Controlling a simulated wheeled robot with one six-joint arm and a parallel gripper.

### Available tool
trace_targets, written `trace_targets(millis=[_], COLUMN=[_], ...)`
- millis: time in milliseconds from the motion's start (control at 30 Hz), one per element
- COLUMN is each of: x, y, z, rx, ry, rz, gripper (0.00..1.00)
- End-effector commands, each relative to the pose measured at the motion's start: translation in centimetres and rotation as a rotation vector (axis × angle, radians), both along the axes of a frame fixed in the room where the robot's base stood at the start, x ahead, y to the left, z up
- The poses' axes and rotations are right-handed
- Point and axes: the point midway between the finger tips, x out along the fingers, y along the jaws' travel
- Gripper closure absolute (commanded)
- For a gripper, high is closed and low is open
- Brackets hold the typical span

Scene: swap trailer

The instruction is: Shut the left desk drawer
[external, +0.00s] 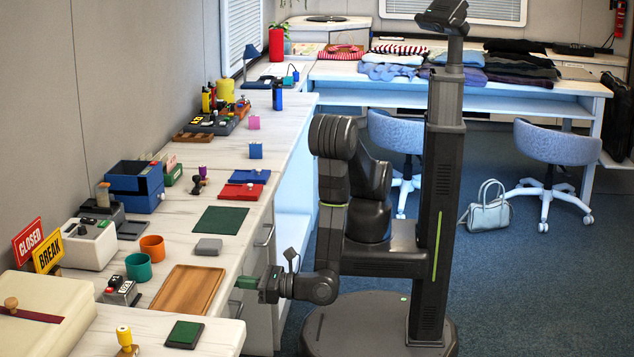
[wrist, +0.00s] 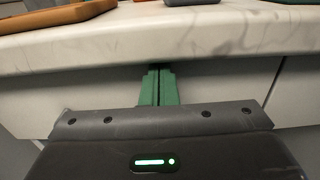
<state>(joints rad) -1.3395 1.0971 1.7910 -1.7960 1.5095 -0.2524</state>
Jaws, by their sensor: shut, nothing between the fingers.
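The left desk drawer's pale front (wrist: 215,85) spans most of the wrist view, just under the counter edge. It shows no clear gap, but I cannot tell whether it is fully shut. In the external view the drawer is mostly hidden by the counter and my arm. My gripper (wrist: 158,72) has green fingers, pressed together and empty. Their tips reach the drawer front just below the counter lip; whether they touch it is unclear. In the external view my gripper (external: 240,282) is low beside the counter's front edge, near the wooden tray.
The counter edge (wrist: 100,55) overhangs right above my fingers. A wooden tray (external: 188,290) and a grey block (external: 208,246) lie on top near the edge. A metal handle (external: 265,236) sticks out farther along.

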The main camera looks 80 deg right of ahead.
Motion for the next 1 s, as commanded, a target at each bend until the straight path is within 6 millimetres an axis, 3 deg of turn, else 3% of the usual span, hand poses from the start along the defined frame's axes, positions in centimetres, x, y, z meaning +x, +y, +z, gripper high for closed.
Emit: trace_targets(millis=[167,400,700,1000], x=[-1.3,-6.6,-12.0,-14.4], y=[0.2,0.3,0.1,0.1], z=[0.5,0.4,0.2,0.1], rx=[0.012,0.004,0.001,0.0], ry=[-0.009,-0.007,-0.006,-0.005], rz=[-0.003,0.013,0.009,0.005], gripper=[1.0,1.0,1.0,1.0])
